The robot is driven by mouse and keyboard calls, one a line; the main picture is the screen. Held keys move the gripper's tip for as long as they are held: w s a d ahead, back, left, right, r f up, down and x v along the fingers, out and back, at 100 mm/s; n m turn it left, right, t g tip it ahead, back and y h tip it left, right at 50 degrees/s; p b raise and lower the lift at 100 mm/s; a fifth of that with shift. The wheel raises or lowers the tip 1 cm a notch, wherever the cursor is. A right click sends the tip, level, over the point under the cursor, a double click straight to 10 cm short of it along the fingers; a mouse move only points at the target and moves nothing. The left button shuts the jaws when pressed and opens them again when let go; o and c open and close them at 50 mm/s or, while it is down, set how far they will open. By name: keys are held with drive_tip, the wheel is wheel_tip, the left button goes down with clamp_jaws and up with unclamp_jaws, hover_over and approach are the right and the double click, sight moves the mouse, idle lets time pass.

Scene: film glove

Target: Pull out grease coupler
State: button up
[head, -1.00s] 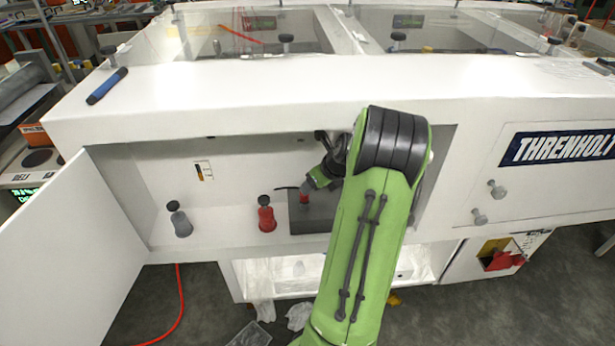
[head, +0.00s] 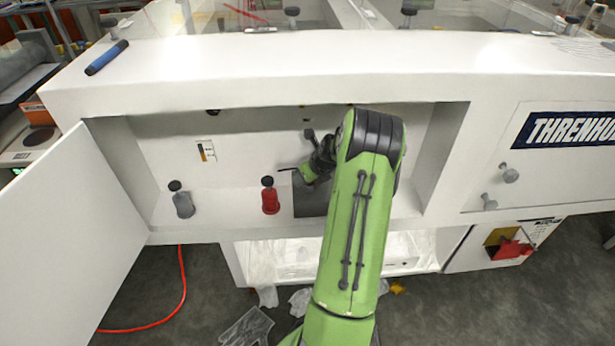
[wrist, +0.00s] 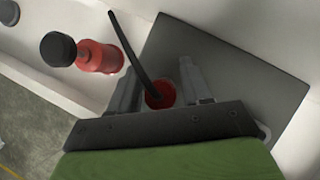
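A red round part (wrist: 160,95) with a dark curved rod or hose (wrist: 132,50) sits between my gripper's fingers in the wrist view. It may be the grease coupler, but I cannot be sure. My gripper (wrist: 158,72) is open around it, with gaps on both sides. In the head view my gripper (head: 308,177) is inside the open white compartment, above a dark grey plate (head: 312,203). My green arm hides part of that area. A red fitting with a black knob (head: 270,198) stands left of the plate. It also shows in the wrist view (wrist: 98,57).
A grey fitting with a black knob (head: 183,202) stands farther left in the compartment. The open door (head: 75,235) is at the left. The overhanging white top (head: 300,75) and the right inner wall (head: 440,160) bound the space around my arm.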

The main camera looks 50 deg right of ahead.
drive_tip(key=c, duration=0.7)
drive_tip(key=shift+r+p, duration=0.45)
drive_tip(key=shift+p, duration=0.1)
